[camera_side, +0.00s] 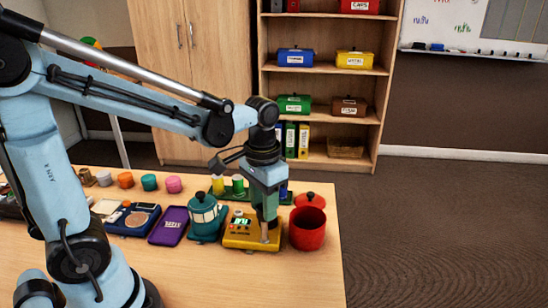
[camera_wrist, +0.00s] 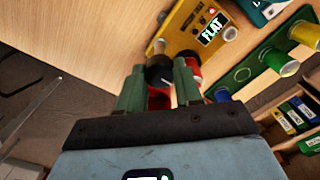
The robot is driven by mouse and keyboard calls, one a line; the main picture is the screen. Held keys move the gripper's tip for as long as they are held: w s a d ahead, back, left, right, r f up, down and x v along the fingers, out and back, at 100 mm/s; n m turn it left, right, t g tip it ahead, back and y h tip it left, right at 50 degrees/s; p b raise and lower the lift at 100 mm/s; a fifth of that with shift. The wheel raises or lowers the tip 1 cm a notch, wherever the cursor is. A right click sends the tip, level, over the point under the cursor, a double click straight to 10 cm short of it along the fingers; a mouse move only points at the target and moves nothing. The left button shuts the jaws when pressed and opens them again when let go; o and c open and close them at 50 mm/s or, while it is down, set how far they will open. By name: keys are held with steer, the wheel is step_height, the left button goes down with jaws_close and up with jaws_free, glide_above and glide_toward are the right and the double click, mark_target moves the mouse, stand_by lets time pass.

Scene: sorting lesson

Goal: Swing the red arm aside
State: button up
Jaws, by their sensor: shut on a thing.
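My gripper (camera_side: 268,224) points down at the right end of a yellow tester box (camera_side: 240,236) on the table. In the wrist view the tester (camera_wrist: 186,30) has a lit display (camera_wrist: 212,29) reading FLAT. The gripper's green fingers (camera_wrist: 160,84) are shut on a small dark cylinder with a tan end (camera_wrist: 158,68), which looks like a battery, at the tester's edge. I cannot make out a clear red arm. A red part (camera_wrist: 194,66) shows beside one finger, partly hidden; I cannot tell what it belongs to.
A red pot (camera_side: 307,230) stands close right of the tester, with a red lid (camera_side: 309,200) behind it. A teal lantern-like pot (camera_side: 206,217) and a purple case (camera_side: 169,226) stand left. A green rack with cups (camera_wrist: 243,70) lies behind. The table's front is clear.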

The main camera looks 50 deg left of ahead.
steer(key=shift+n, duration=0.3)
steer(key=n, duration=0.3)
steer(key=shift+n, duration=0.4)
steer(key=n, duration=0.9)
steer(key=shift+n, duration=2.2)
steer(key=o, duration=1)
steer(key=shift+o, duration=0.2)
steer(key=shift+r, duration=0.1)
step_height(320, 180, up, 12)
